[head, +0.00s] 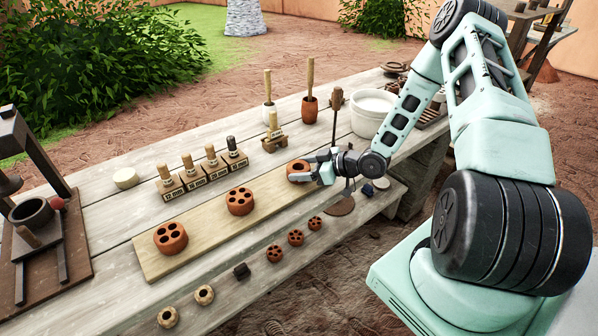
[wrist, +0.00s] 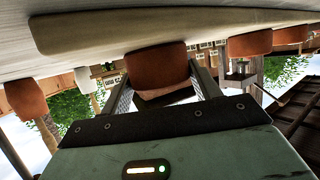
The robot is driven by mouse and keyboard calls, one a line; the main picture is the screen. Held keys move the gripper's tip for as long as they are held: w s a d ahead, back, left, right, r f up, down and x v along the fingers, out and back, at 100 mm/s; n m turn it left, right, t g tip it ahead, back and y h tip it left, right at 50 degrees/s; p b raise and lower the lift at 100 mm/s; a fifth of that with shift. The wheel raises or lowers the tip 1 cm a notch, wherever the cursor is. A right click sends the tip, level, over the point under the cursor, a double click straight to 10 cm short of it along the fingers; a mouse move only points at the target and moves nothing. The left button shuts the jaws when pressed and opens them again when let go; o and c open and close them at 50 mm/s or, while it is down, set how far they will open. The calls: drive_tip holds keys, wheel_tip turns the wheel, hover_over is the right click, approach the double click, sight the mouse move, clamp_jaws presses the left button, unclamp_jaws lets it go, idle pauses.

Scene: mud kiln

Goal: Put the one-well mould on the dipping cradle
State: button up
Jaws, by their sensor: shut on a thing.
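A round terracotta mould (head: 298,168) is between the fingers of my gripper (head: 312,174), at the far right end of the wooden board (head: 215,225). It also shows in the wrist view (wrist: 155,63), close to the board.
Two multi-well moulds (head: 170,238) (head: 240,201) sit on the board. Several small pieces (head: 274,253) line the front edge. Labelled stamps (head: 190,172), a small wooden stand (head: 274,142) and a white basin (head: 372,112) are behind. A dark press (head: 30,215) stands at left.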

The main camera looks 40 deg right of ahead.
sight(303, 168)
drive_tip(key=shift+r, duration=0.1)
wheel_tip(303, 168, up, 10)
drive_tip(key=shift+f+b, duration=0.1)
drive_tip(key=shift+b, duration=0.2)
drive_tip(key=a+r+m+t+h+p, duration=0.2)
drive_tip(key=a+m+h+p, duration=0.4)
drive_tip(key=p, duration=0.7)
drive_tip(key=a+h, duration=0.1)
drive_tip(key=a, duration=0.1)
drive_tip(key=shift+w+a+r+m, duration=0.25)
drive_tip(key=shift+a+r+m, duration=0.05)
drive_tip(key=shift+a, duration=0.1)
